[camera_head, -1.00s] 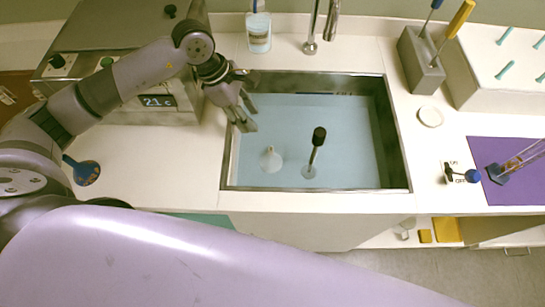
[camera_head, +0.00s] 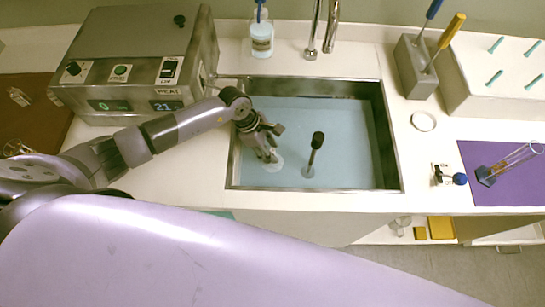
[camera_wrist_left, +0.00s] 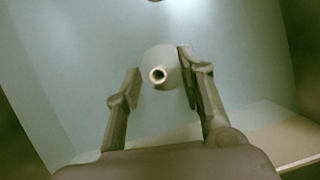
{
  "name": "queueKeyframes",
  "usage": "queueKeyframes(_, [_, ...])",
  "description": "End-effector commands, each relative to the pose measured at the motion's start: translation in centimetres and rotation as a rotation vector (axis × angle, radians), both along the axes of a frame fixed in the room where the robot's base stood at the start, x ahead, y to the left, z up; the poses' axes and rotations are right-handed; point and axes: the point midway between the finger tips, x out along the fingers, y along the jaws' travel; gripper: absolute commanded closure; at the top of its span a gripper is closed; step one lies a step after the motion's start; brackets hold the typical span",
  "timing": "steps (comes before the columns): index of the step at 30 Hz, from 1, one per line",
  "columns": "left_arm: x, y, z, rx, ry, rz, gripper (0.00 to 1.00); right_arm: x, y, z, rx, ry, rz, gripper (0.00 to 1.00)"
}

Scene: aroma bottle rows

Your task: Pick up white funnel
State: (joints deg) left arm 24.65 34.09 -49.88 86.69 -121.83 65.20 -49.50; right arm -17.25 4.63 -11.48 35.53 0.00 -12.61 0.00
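The white funnel (camera_head: 277,165) is in the sink (camera_head: 350,150), partly hidden by my left gripper (camera_head: 270,157) in the head view. In the left wrist view the funnel (camera_wrist_left: 160,62) is seen spout-on, its round opening facing the camera. My left gripper (camera_wrist_left: 163,80) is open, with one finger on each side of the spout. The right fingertip overlaps the funnel's edge in the picture; I cannot tell if it touches. My right gripper is not in view.
A black-topped rod (camera_head: 316,148) stands in the sink right of the funnel. The faucet (camera_head: 318,35) and a bottle (camera_head: 262,38) stand behind the sink. A metal device (camera_head: 140,65) is at the left, and a grey holder with tools (camera_head: 416,68) at the right.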

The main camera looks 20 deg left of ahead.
Motion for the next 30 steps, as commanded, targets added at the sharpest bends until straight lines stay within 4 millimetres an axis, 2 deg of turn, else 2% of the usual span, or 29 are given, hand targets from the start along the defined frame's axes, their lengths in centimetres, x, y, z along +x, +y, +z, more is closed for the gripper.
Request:
queueKeyframes(5, [0.1,-0.7,-1.3,-0.001,0.0,0.0,0.64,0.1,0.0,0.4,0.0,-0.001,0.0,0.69])
queueKeyframes(12, [0.1,-0.7,-1.5,-0.001,-0.001,-0.001,0.64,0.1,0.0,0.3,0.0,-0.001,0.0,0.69])
queueKeyframes(28, [0.2,-0.7,-1.4,-0.001,-0.001,-0.001,0.99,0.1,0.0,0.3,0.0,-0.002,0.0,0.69])
queueKeyframes(30, [0.2,-0.7,-1.4,-0.001,-0.002,0.0,1.0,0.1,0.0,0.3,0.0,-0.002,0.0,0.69])
